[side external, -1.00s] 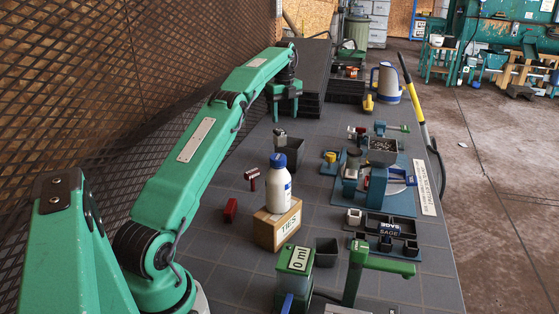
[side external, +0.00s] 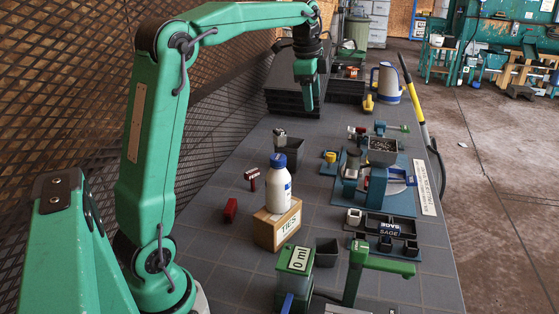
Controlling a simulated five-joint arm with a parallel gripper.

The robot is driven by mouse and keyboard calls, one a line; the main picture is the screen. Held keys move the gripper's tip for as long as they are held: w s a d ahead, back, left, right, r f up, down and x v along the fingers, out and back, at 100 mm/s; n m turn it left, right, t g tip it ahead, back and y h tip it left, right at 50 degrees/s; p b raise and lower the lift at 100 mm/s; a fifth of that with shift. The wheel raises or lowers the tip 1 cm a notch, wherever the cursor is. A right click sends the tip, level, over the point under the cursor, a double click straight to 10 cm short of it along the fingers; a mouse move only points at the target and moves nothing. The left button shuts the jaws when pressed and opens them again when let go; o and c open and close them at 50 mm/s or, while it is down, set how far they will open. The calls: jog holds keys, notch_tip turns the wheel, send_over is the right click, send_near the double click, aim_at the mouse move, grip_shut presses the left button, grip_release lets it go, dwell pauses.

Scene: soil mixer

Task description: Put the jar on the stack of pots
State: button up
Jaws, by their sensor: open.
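My gripper (side external: 307,100) is open and empty, pointing down in front of the dark stacked trays at the back left. A small jar-like container (side external: 353,160) also stands by the blue mixer. I cannot tell which is meant. A dark square pot (side external: 326,252) stands right of the box, and another dark pot (side external: 294,157) stands farther back. I cannot tell whether either is a stack. My gripper is well behind all of these and touches none.
The box (side external: 276,226) reads TIES. The blue mixer (side external: 376,188) stands at the right, with a tray of small pots (side external: 386,243) before it. A green dispenser (side external: 295,262) reads 0 ml. A red block (side external: 231,210) lies left. A kettle (side external: 388,84) stands behind.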

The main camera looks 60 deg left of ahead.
jog(key=s+d+f+n+t, duration=0.1)
jog(key=s+d+f+n, duration=0.2)
jog(key=s+d, duration=0.3)
jog(key=s+d+f+n+t, duration=0.1)
jog(key=s+d+f+n, duration=0.2)
jog(key=s+d, duration=0.3)
jog(key=s+d+f+n+t+h, duration=0.1)
jog(key=s+d+f+n, duration=0.2)
jog(key=s, duration=0.9)
jog(key=d, duration=0.3)
jog(key=shift+f+n, duration=0.2)
jog(key=shift+n, duration=0.2)
